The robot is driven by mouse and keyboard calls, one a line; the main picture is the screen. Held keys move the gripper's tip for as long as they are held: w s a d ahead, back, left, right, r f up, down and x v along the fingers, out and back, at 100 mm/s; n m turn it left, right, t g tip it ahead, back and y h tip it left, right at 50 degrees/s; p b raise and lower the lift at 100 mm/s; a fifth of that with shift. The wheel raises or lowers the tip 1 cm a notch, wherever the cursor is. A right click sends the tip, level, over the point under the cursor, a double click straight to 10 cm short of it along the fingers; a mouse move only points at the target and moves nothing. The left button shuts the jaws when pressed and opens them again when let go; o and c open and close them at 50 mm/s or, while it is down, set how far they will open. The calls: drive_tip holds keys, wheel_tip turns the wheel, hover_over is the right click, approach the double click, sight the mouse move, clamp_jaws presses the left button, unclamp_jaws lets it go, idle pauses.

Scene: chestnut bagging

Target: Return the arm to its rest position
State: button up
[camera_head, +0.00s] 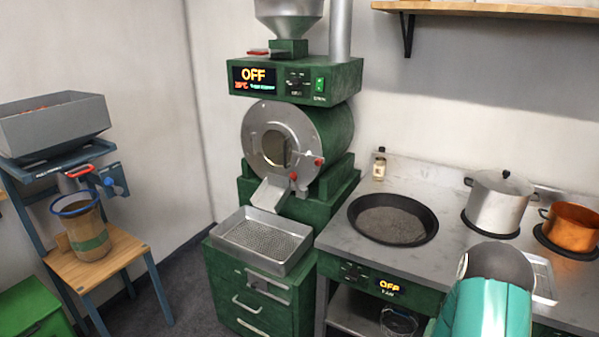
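Part of my arm (490,290), teal with a dark rounded joint, shows at the bottom right in front of the stove counter. My gripper is not in view. A bag (88,236) with a blue rim and a green band stands upright on a small wooden stand under the grey hopper (55,124) at the left. What the bag holds cannot be made out.
A green roaster (330,130) reading OFF stands in the middle, with a perforated metal tray (220,240) below its chute. The counter (335,240) holds a dark pan (392,219), a steel pot (500,205) and a copper pot (574,222). A wooden shelf (480,9) hangs above.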

drive_tip(key=w+a+r+n+y, duration=0.3)
drive_tip(key=w+r, duration=0.2)
drive_tip(key=r, duration=0.2)
drive_tip(key=a+r+n+g+y, duration=0.3)
drive_tip(key=a+r+n+y, duration=0.3)
drive_tip(key=a+r, duration=0.7)
drive_tip(key=s+a+r+n+g, duration=0.1)
drive_tip(key=s+a+r+n, duration=0.2)
drive_tip(key=s, duration=0.4)
drive_tip(key=s+a+r+n+g+y, duration=0.1)
drive_tip(key=s+a+r+n+g, duration=0.1)
drive_tip(key=s, duration=0.6)
drive_tip(key=s+a+r+n+g, duration=0.1)
drive_tip(key=s+a+r+n, duration=0.3)
drive_tip(key=s+r, duration=0.3)
drive_tip(key=shift+s+a+g, duration=0.4)
drive_tip(key=shift+s+a, duration=0.15)
drive_tip(key=shift+a, duration=0.1)
